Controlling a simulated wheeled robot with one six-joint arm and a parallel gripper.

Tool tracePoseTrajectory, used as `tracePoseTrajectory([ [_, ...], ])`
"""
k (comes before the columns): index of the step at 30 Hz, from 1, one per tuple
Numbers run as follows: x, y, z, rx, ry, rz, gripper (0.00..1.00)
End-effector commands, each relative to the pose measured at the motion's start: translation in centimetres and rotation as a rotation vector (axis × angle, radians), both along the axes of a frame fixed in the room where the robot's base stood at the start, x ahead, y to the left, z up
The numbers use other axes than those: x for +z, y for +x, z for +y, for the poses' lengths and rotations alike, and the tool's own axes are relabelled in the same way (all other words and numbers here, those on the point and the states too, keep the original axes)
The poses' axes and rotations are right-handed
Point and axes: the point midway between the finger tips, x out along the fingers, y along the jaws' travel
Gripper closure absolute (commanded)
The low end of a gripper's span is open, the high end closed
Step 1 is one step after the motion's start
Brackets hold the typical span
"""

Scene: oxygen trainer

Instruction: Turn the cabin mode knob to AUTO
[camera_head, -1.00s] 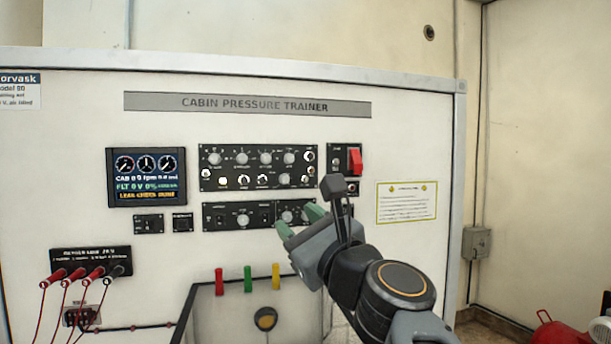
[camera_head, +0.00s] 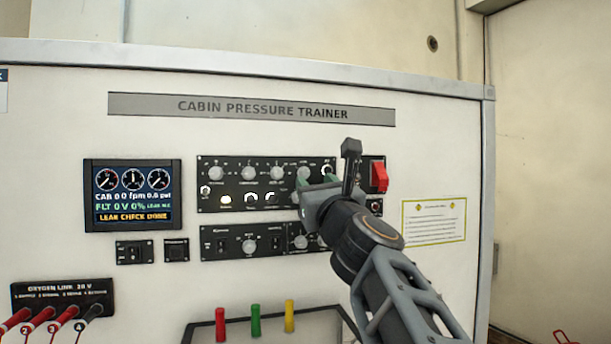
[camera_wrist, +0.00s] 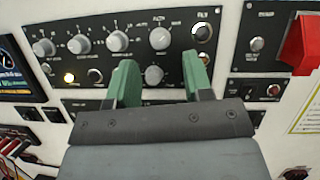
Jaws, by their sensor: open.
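The upper control panel (camera_head: 232,187) carries a row of round grey knobs and a lower row of small controls. Its labels are too small to read surely, so I cannot tell which knob is the cabin mode knob. My gripper (camera_head: 314,186) is open in front of this panel's right part. In the wrist view my gripper's green fingers (camera_wrist: 158,64) stand apart, with a round grey knob (camera_wrist: 154,74) showing between them. Contact with it cannot be told. Another knob (camera_wrist: 160,38) sits above it. My gripper hides part of the lower row.
A red guarded switch (camera_head: 379,177) is close right of my gripper. A lower panel (camera_head: 224,246) with knobs lies beneath, partly hidden by my arm. A display (camera_head: 134,195) reading "LEAK CHECK DONE" is at the left. Red, green and yellow handles (camera_head: 255,320) stand below.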

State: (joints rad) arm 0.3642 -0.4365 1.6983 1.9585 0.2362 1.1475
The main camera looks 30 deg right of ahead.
Motion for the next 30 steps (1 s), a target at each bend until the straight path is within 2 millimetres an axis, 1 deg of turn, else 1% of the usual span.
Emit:
tracePoseTrajectory([
  [1, 0.4, 0.9, -0.1, 0.003, 0.002, 0.001, 0.54],
  [3, 0.8, 1.8, -0.2, 0.002, 0.000, 0.001, 0.54],
  [9, 1.5, 3.6, -0.3, 0.004, 0.000, 0.000, 0.54],
  [15, 1.8, 4.2, -0.3, 0.004, -0.001, 0.000, 0.54],
  [23, 1.8, 4.2, -0.3, 0.005, -0.001, 0.000, 0.54],
  [30, 1.8, 4.2, -0.3, 0.005, -0.001, 0.000, 0.77],
])
